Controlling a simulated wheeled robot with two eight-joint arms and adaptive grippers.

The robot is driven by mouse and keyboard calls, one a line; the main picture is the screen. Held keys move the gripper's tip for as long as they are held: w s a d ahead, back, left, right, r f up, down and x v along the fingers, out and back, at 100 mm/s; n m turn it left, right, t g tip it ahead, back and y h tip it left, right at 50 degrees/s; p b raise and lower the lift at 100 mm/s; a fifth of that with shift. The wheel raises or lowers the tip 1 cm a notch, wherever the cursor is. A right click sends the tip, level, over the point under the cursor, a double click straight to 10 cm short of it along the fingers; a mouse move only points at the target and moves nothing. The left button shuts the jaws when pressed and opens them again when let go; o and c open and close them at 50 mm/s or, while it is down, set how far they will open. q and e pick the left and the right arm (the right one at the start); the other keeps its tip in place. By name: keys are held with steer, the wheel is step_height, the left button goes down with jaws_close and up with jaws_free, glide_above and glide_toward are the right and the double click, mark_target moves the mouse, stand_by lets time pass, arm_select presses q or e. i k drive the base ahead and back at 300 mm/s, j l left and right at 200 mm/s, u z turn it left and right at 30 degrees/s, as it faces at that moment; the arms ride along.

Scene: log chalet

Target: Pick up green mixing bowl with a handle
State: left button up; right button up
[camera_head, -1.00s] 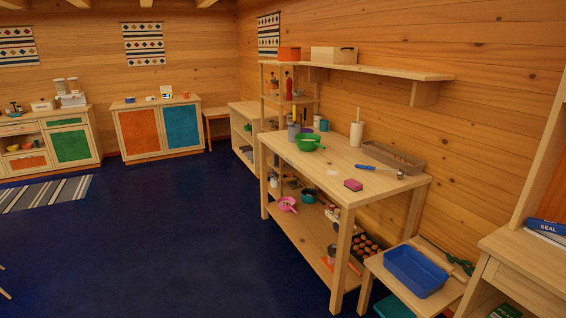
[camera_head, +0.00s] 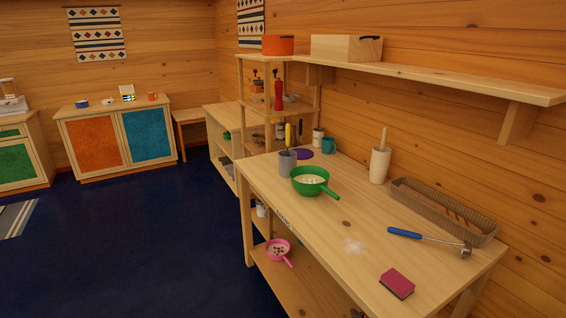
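The green mixing bowl with a handle (camera_head: 311,188) stands upright on the wooden worktable (camera_head: 328,232), towards its far left part. Its handle points to the lower right, and small pale pieces lie inside it. A grey cup with utensils (camera_head: 287,163) stands just behind its left side. Neither of my grippers shows in the view.
On the table lie a blue-handled tool (camera_head: 421,236), a pink sponge (camera_head: 397,283) and a wicker basket (camera_head: 444,210). A white holder (camera_head: 379,165) stands near the wall. A pink bowl (camera_head: 278,250) sits on the lower shelf.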

mark_target(309, 182)
steer(key=i+z, duration=0.2)
steer(key=i+j+z, duration=0.15)
steer(key=z, duration=0.25)
steer(key=i+j+z, duration=0.1)
steer(key=z, duration=0.25)
steer(key=i+j+z, duration=0.1)
steer(key=j+z, duration=0.3)
steer(key=i+j+z, duration=0.25)
steer(key=j, duration=0.55)
steer(key=i+j+z, duration=0.2)
steer(key=j, duration=0.6)
steer(key=j+z, duration=0.25)
steer(key=j, duration=0.55)
